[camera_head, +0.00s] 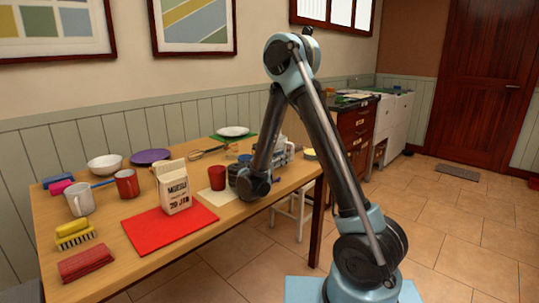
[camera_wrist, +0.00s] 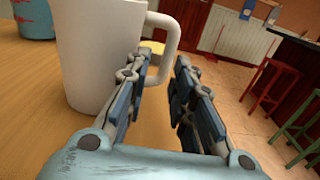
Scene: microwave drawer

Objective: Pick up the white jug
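The white jug (camera_wrist: 88,55) stands upright on the wooden table in the wrist view, large and close at the upper left. Its handle (camera_wrist: 174,42) points right, towards the space ahead of my fingers. My gripper (camera_wrist: 161,68) is open and empty, with the left finger close beside the jug's body. I cannot tell whether they touch. In the head view my gripper is low over the right part of the table, largely hidden by my arm. Pale shapes behind my arm there are too covered to identify surely as the jug.
The table (camera_head: 120,240) holds a carton (camera_head: 176,190), a red mat (camera_head: 155,232), a red cup (camera_head: 217,177), a red mug (camera_head: 127,184), a white mug (camera_head: 80,201) and a white bowl (camera_head: 104,165). A patterned blue object (camera_wrist: 35,18) stands left of the jug. Open floor lies right of the table.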

